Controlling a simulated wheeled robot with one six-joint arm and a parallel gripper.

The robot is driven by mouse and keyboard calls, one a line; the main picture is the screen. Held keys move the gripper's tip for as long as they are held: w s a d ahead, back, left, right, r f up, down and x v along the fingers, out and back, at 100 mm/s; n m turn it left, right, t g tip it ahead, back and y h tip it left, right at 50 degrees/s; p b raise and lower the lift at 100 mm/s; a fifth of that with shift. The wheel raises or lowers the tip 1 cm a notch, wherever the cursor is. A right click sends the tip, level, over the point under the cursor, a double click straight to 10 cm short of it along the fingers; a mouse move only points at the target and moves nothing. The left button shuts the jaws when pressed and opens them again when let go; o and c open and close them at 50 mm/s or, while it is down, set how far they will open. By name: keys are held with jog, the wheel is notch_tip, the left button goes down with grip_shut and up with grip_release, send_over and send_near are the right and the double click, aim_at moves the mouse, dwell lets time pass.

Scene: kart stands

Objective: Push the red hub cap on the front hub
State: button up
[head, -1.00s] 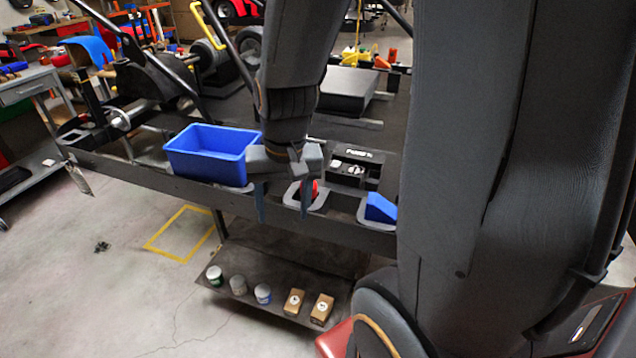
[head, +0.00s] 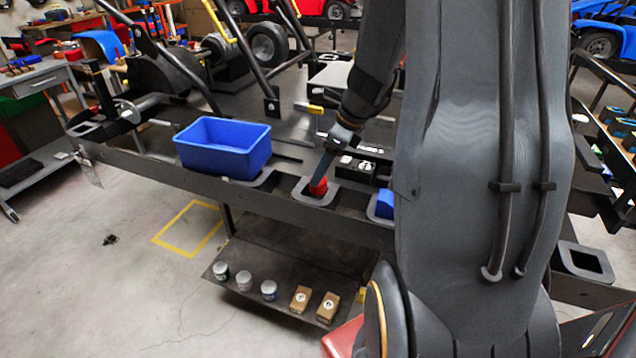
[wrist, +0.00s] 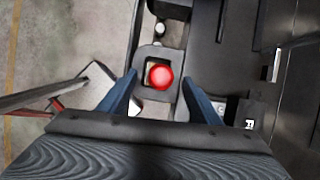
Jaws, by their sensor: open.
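The red hub cap (head: 319,187) sits in a grey square holder (head: 305,192) on the near edge of the kart stand. In the wrist view the cap (wrist: 160,76) shows as a round red disc between my two blue fingers. My gripper (head: 325,168) is open and points down at the cap, with a finger overlapping it in the head view. I cannot tell whether the fingers touch it. A bare silver axle end (head: 128,111) shows at the left end of the stand; I cannot tell whether it is the front hub.
A blue bin (head: 222,152) stands left of the holder, and a blue block (head: 385,204) sits to its right. A dark labelled box (head: 365,168) is close behind. Kart frame bars (head: 176,62) rise behind the bin. Cans and cartons stand on a lower shelf (head: 262,270).

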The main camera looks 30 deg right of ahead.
jog(key=shift+x, duration=2.35)
jog(key=shift+d, duration=0.15)
jog(key=c, duration=1.1)
